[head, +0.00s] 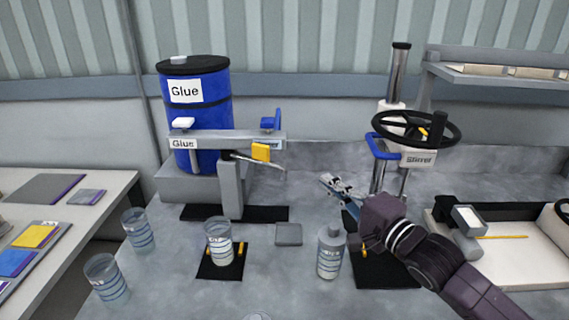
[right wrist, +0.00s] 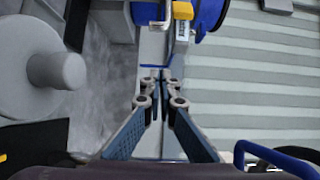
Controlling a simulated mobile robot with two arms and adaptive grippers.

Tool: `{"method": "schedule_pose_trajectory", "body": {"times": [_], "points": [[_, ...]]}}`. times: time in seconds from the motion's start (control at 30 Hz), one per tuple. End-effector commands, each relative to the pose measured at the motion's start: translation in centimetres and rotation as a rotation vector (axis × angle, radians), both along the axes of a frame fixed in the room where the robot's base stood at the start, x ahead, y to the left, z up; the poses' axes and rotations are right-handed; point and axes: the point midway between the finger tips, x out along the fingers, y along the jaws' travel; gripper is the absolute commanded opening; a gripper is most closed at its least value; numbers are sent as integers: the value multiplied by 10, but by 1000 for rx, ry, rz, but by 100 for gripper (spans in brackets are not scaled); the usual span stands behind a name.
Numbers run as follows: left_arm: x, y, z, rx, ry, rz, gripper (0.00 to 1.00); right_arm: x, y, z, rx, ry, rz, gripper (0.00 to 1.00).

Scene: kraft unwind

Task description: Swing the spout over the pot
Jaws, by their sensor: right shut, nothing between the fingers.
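The thin grey spout (head: 268,163) sticks out to the right from under the grey glue bar, beside a yellow block (head: 261,152). The striped clear pot (head: 218,240) stands upright on a black mat in front of the glue stand, below and to the left of the spout's tip. My right gripper (head: 326,181) is shut and empty, to the right of the spout and apart from it. In the right wrist view the closed fingertips (right wrist: 161,82) point towards the glue stand, with the yellow block (right wrist: 182,10) beyond them. My left gripper is not in view.
A grey bottle (head: 330,252) stands below my right gripper. The stirrer with a black wheel (head: 415,129) is at the right. A blue glue drum (head: 197,115) is behind the bar. Two striped cups (head: 138,230) stand at the left. A grey pad (head: 288,234) lies near the pot.

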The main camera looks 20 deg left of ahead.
Motion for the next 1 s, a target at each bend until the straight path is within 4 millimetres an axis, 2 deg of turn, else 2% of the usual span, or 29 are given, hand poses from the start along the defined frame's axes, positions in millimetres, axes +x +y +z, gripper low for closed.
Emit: {"method": "schedule_pose_trajectory", "body": {"times": [0.13, 0.27, 0.47, 0.7, 1.0], "points": [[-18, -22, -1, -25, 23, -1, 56, 0, 0, 0, 0, 0, -1, 0], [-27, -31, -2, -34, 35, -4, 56, 0, 0, 0, 0, 0, -1, 0], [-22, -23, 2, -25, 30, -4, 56, 9, 11, 1, 0, 0, -1, 0], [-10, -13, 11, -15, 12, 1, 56, 35, 42, 3, -1, -2, 0, 0], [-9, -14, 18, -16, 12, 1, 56, 64, 78, 2, 0, 0, 0, 0]]}}
